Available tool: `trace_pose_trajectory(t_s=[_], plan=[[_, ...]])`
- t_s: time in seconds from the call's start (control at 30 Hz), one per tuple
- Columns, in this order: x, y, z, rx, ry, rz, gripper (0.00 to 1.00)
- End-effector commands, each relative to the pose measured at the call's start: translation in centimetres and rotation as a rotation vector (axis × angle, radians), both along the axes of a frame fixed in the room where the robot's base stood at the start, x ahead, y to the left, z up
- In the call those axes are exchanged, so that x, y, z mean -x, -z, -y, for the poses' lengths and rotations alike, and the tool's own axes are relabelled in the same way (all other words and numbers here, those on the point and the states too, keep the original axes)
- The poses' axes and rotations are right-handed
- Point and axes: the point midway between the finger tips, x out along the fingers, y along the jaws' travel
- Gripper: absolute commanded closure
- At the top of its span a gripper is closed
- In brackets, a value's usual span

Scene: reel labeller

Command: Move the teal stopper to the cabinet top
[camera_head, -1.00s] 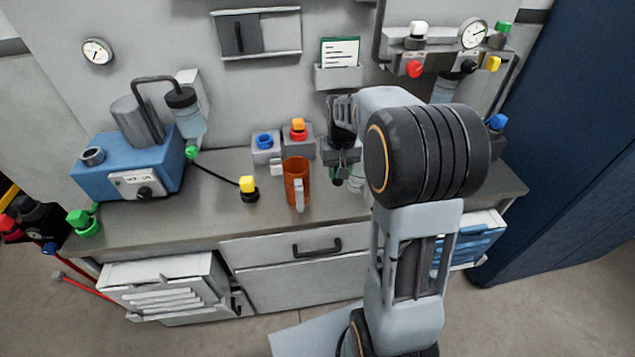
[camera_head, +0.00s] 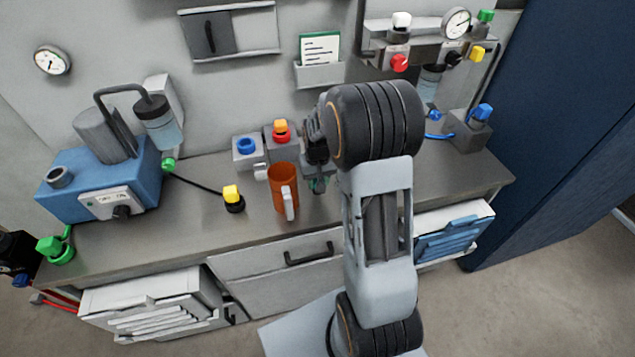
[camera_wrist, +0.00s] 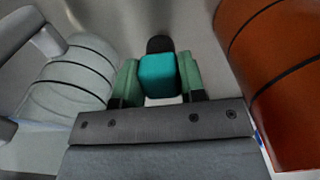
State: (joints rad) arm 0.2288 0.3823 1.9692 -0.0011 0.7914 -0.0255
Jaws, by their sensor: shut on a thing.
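The teal stopper (camera_wrist: 160,76) is a small rounded block. In the wrist view it sits between the two green fingertips of my gripper (camera_wrist: 160,82), which is shut on it. In the head view my gripper (camera_head: 318,183) is low over the worktop, just right of the orange mug, and is partly hidden by my arm. The stopper can hardly be made out there. The grey worktop (camera_head: 200,230) runs above a drawer front (camera_head: 290,257). I cannot tell whether this is the cabinet top that is named.
The orange mug (camera_head: 285,187) stands close to my gripper; it also shows at the right of the wrist view (camera_wrist: 285,70). A grey ribbed object (camera_wrist: 65,80) is at left there. A blue machine (camera_head: 100,185) and a yellow-topped knob (camera_head: 233,197) are further left. Bare worktop lies right of my arm.

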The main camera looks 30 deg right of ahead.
Motion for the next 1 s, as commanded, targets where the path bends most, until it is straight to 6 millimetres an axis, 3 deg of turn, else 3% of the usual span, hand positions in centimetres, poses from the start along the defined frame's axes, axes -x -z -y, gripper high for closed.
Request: trace_pose_trajectory(t_s=[0.13, 0.57, 0.6, 0.83, 1.0], plan=[[0.0, 1.2, -0.1, 0.0, -0.001, 0.0, 0.91], [0.0, 1.8, -0.1, 0.0, -0.003, 0.002, 0.91], [0.0, 1.6, -0.1, 0.0, -0.003, 0.002, 0.59], [0.0, 1.6, -0.1, 0.0, -0.003, 0.001, 0.37], [0.0, 1.6, -0.1, 0.0, -0.003, 0.001, 0.37]])
